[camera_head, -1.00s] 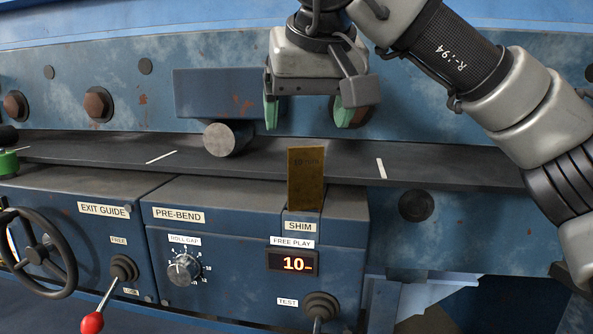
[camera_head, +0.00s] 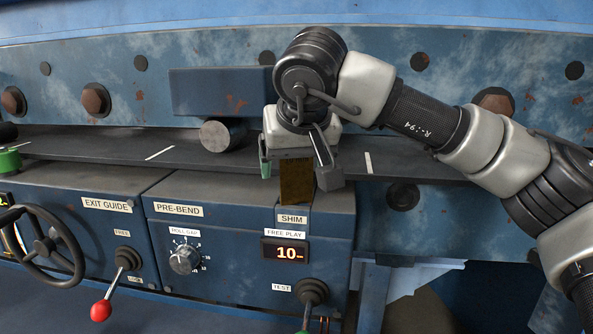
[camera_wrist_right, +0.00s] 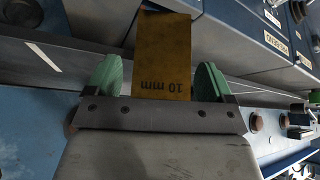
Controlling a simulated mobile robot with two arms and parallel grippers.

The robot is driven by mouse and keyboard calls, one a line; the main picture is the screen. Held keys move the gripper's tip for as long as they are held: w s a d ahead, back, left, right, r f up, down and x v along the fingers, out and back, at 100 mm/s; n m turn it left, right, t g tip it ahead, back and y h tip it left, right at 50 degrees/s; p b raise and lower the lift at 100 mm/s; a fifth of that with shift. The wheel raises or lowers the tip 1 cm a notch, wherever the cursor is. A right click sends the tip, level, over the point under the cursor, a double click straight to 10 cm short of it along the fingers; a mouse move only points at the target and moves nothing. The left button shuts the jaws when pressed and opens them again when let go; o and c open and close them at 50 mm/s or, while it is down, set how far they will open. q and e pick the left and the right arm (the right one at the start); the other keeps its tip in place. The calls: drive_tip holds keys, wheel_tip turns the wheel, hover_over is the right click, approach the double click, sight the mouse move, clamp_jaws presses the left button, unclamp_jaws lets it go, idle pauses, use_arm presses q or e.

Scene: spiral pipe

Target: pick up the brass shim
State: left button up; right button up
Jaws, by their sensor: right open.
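The brass shim (camera_head: 296,183) stands upright in the slot above the SHIM label on the blue control housing. My right gripper (camera_head: 294,172) has come down over its upper part, and the gripper body hides the shim's top in the head view. In the right wrist view the shim (camera_wrist_right: 163,55) shows a "10 mm" marking and lies between the green fingertips of my right gripper (camera_wrist_right: 158,80). The fingers are open, with a gap visible on each side of the shim. My left gripper is not in view.
A dark ledge (camera_head: 100,143) runs behind the housing, with a grey roller end (camera_head: 222,134) on it. The free-play display (camera_head: 285,251) reads 10. A roll gap knob (camera_head: 184,260), a red-tipped lever (camera_head: 101,311) and a handwheel (camera_head: 42,246) sit on the front panels.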

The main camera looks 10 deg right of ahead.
drive_tip(key=c, duration=1.3)
drive_tip(key=shift+o, duration=0.2)
drive_tip(key=shift+r, duration=0.1)
